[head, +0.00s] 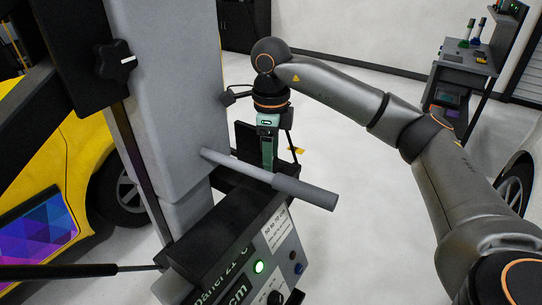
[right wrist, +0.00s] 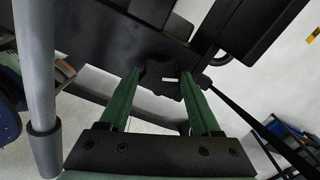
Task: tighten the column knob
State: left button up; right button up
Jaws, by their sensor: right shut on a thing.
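In the right wrist view a black lobed knob (right wrist: 164,80) with a white mark sits between the two green fingertips of my right gripper (right wrist: 160,74). The gripper is shut on this knob, its fingers on either side of the lobes. In the head view my right gripper (head: 268,150) points down beyond the grey column (head: 165,85), and its fingertips and the held knob are hidden. Another black knob (head: 115,62) with a white mark shows on the black part at the column's upper left, with no gripper at it. My left gripper is not in view.
A grey handle bar (head: 305,190) sticks out to the right of the column, close to my right gripper. A control panel (head: 265,260) with a green light is below it. A yellow car (head: 60,165) stands left, a tool cart (head: 462,70) back right. Open floor lies between.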

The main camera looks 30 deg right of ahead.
dwell(0.3)
jog(key=o, duration=1.4)
jog(key=shift+c, duration=0.2)
notch_tip(320, 180, up, 12)
jog(key=p, duration=0.2)
jog(key=shift+r, duration=0.25)
